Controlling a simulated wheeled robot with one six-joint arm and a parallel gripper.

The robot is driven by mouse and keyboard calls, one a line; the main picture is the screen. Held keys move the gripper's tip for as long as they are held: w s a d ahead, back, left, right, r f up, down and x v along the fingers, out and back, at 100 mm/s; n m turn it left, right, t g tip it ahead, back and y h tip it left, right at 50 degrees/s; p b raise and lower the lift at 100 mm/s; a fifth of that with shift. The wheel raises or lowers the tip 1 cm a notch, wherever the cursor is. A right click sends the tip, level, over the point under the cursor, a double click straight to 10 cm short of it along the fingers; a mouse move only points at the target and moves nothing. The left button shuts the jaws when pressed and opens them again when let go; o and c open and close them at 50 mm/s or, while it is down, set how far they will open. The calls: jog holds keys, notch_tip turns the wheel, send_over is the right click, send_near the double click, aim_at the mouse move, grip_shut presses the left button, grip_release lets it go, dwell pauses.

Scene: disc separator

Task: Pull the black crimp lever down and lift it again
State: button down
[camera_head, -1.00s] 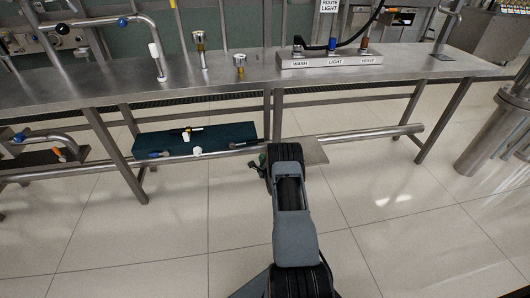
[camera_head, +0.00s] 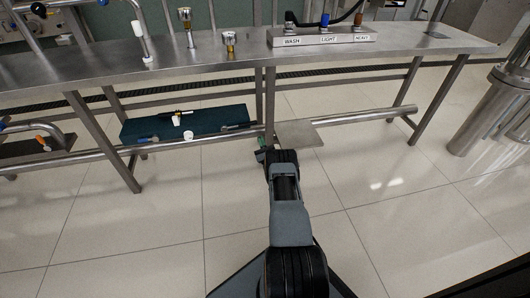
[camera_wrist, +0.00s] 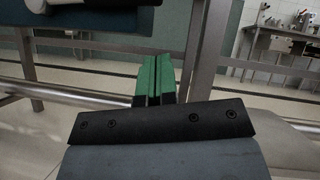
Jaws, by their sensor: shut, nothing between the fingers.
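I cannot make out the black crimp lever in either view. My gripper shows in the wrist view (camera_wrist: 154,78) as two green fingers side by side, shut and empty.
A manifold labelled WASH, LIGHT and HEAVY (camera_head: 322,37) stands on the bench. A dark green tray (camera_head: 225,116) with small fittings is under it. A flat grey plate (camera_head: 300,134) and a long pipe (camera_head: 365,116) lie near my gripper. The tiled floor in front is clear.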

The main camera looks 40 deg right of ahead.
jog(key=shift+w+a+r, duration=0.1)
jog(key=shift+w+r, duration=0.3)
jog(key=shift+r, duration=0.4)
jog(key=shift+w+d+r, duration=0.1)
jog(key=shift+w+r, duration=0.35)
jog(key=shift+r, duration=0.3)
jog(key=shift+w+a+r, duration=0.1)
jog(key=shift+w+r, duration=0.3)
jog(key=shift+r, duration=0.4)
